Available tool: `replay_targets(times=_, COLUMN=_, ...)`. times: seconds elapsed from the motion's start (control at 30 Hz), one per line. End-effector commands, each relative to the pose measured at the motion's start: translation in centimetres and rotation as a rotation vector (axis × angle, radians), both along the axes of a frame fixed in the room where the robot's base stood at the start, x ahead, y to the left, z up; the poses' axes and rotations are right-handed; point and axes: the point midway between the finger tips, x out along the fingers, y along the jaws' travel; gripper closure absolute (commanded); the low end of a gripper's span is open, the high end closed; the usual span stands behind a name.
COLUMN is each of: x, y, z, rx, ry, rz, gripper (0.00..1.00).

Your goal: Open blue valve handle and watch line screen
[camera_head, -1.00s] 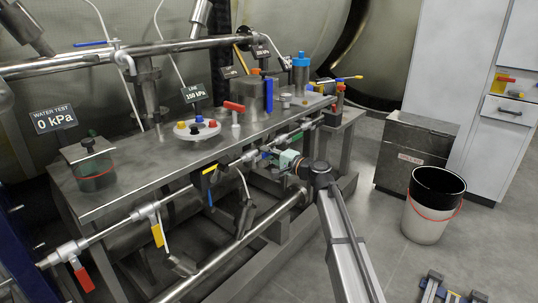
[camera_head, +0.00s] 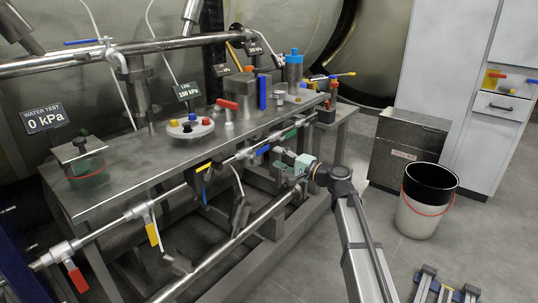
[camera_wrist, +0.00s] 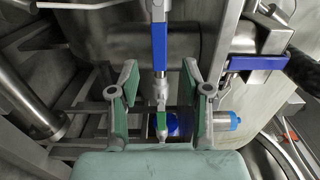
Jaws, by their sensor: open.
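My gripper (camera_head: 290,165) is open and empty at the front of the bench, near the front pipe. In the wrist view its two grey-green fingers (camera_wrist: 164,95) stand apart. A blue handle (camera_wrist: 160,48) lies upright in the picture along the pipe, beyond the gap between the fingers; no contact shows. A second blue handle (camera_wrist: 258,63) is to the right. In the head view a blue handle (camera_head: 262,150) sits on the front pipe just left of my gripper. I cannot tell which wrist-view handle it matches. The line screen (camera_head: 187,91) reads LINE 150 kPa.
A WATER TEST screen (camera_head: 42,118) reads 0 kPa. Yellow (camera_head: 152,235) and red (camera_head: 77,278) handles hang from the front pipe at left. A lower rail (camera_head: 235,240) runs along the bench. A bucket (camera_head: 428,200) and grey bin (camera_head: 407,150) stand right. Some floor is clear.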

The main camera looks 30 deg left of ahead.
Motion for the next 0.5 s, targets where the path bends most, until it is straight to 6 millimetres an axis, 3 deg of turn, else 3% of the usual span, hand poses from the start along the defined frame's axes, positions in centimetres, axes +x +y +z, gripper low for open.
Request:
replay_targets(times=0.2, x=-0.4, y=-2.8, z=0.0, rx=0.000, ry=-0.001, rz=-0.001, gripper=0.52)
replay_targets(times=0.5, x=-0.4, y=-3.4, z=0.0, rx=0.000, ry=-0.001, rz=-0.001, gripper=0.52)
